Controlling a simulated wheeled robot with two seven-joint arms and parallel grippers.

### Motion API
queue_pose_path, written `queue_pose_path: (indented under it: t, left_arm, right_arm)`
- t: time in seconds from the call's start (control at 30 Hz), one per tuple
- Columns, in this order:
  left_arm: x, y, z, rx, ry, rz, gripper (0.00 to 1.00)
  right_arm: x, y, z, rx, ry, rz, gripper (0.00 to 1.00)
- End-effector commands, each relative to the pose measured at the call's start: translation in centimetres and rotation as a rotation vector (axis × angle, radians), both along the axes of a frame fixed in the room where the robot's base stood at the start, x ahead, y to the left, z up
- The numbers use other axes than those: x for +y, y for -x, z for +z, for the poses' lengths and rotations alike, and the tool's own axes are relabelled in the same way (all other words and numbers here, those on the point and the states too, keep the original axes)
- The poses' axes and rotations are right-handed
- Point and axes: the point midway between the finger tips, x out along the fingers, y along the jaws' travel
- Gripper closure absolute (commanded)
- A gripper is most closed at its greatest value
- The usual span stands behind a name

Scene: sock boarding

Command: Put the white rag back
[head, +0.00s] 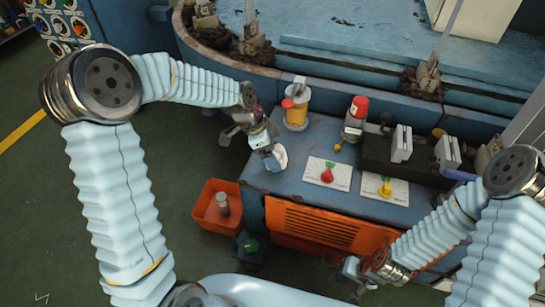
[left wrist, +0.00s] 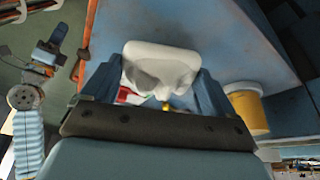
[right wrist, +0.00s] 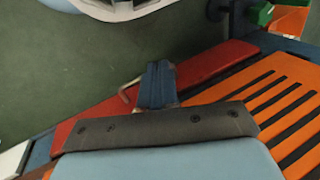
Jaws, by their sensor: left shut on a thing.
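The white rag (head: 279,157) is held in my left gripper (head: 268,146), over the left edge of the blue cabinet top (head: 262,181). In the left wrist view the white rag (left wrist: 160,62) is bunched between the two fingers of my left gripper (left wrist: 152,92), and the cabinet top lies behind it. My right gripper (head: 353,271) is low at the cabinet's front. In the right wrist view the fingers of my right gripper (right wrist: 157,84) are together, in front of a red panel (right wrist: 215,62). I see nothing held between them.
A yellow-and-white container (head: 296,112) and a grey bottle with a red cap (head: 355,118) stand at the back of the cabinet top. White cards with a red piece (head: 327,173) and a yellow piece (head: 385,187) lie in front. An orange bin (head: 207,211) stands left of the cabinet.

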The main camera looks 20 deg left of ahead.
Motion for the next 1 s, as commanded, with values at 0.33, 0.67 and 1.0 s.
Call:
queue_pose_path:
  t: [0.33,0.67,1.0]
  left_arm:
    - [-0.1,0.1,-2.7,0.000,0.000,-0.002,0.50]
    - [-0.2,0.1,-2.9,0.001,0.000,-0.001,0.00]
    - [0.9,0.3,-0.1,-0.004,0.001,0.002,0.00]
  right_arm:
    - [-0.1,0.0,-0.2,0.000,0.001,-0.001,1.00]
    - [-0.1,-0.1,-0.3,-0.001,0.002,-0.003,1.00]
    - [0.0,0.0,0.0,0.000,0.000,0.000,1.00]
